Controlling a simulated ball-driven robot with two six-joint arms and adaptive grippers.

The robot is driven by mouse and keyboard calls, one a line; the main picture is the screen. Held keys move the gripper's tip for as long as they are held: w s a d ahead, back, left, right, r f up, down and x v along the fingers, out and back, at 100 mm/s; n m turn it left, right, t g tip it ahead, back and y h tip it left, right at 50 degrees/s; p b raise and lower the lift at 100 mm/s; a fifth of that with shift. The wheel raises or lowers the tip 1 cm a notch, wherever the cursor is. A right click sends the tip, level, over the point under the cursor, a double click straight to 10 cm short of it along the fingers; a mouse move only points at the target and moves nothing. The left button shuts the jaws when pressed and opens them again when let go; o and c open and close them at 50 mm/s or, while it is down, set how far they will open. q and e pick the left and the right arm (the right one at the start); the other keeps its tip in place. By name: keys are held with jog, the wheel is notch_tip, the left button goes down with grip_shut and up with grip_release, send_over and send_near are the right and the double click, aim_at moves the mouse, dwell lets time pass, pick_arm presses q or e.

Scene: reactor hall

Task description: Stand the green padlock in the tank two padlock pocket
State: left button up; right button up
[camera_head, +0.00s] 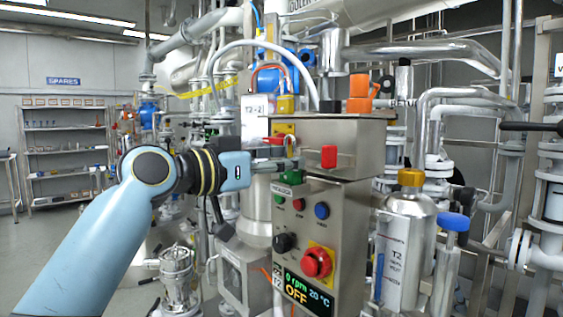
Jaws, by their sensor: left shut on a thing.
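My left gripper (273,164) reaches in from the left and is shut on the green padlock at the front of the steel control box. Only a small part of the green padlock (291,174) shows below the fingertips. A silver shackle stands up just above the fingers. The steel control box (355,190) is marked T2 near its bottom and has a ledge below its upper part. The padlock is close to this ledge; I cannot tell whether it touches it. A pocket cannot be made out clearly behind the fingers. My right gripper is not in view.
A red block (329,156) is on the box, right of the fingers. A steel bottle (404,250) stands right. Pipes crowd the background.

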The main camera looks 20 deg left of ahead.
pick_arm(q)
jog(key=shift+f+b, duration=0.55)
jog(key=shift+b, duration=0.05)
dwell(1.0)
jog(key=o, duration=1.2)
jog(key=shift+c, duration=0.2)
jog(key=v, duration=1.2)
jog(key=shift+f, duration=0.1)
